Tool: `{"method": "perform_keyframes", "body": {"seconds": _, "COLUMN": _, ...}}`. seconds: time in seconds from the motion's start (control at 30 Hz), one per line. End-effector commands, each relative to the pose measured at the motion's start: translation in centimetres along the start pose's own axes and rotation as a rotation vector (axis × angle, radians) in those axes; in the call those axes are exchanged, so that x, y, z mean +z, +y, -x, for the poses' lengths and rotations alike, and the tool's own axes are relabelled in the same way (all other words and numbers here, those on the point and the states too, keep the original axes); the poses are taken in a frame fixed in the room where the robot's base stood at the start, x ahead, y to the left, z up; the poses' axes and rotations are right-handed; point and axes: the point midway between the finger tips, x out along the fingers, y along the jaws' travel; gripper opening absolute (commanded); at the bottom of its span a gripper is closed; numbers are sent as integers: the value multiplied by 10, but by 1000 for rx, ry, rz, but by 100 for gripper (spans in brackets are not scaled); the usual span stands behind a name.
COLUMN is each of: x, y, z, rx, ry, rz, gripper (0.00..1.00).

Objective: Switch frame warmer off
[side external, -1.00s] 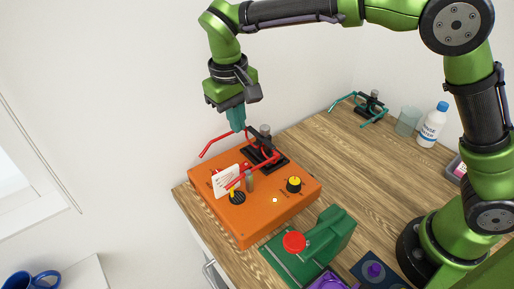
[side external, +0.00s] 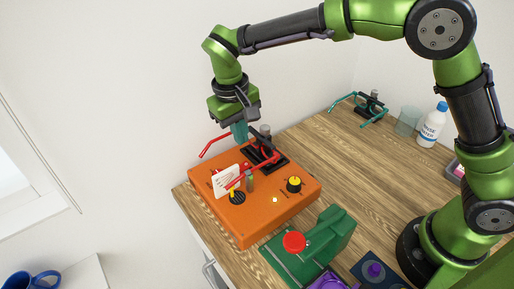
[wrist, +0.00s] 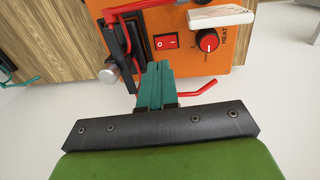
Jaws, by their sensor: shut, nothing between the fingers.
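The orange frame warmer (side external: 262,217) sits on the wooden counter by the wall. Which side of the rocker is pressed I cannot tell. A small pale lamp (side external: 275,200) shows on the warmer in the side view. My gripper (side external: 241,141) has teal fingers, shut and empty, pointing down above the back of the warmer. In the wrist view the fingertips (wrist: 157,66) appear just below the rocker; no contact is visible.
Red spectacles (side external: 209,147) on a black stand and an upright white card (side external: 226,181) crowd the fingers. A green device with a red knob (side external: 294,242) stands in front. The counter right of the warmer is mostly clear.

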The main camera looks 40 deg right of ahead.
Motion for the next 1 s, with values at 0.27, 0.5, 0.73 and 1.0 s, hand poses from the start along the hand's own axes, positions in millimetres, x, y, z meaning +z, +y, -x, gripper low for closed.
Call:
{"method": "perform_keyframes", "body": {"seconds": 0.27, "x": 1, "y": 0, "z": -56, "rx": 0, "ry": -3, "rz": 0, "gripper": 0}}
{"method": "perform_keyframes", "body": {"seconds": 0.5, "x": 0, "y": 0, "z": -77, "rx": -2, "ry": 0, "rz": -1, "gripper": 0}}
{"method": "perform_keyframes", "body": {"seconds": 0.73, "x": 0, "y": 0, "z": -79, "rx": -2, "ry": 0, "rz": -1, "gripper": 0}}
{"method": "perform_keyframes", "body": {"seconds": 1.0, "x": 0, "y": 5, "z": -90, "rx": -27, "ry": -4, "rz": -4, "gripper": 0}}
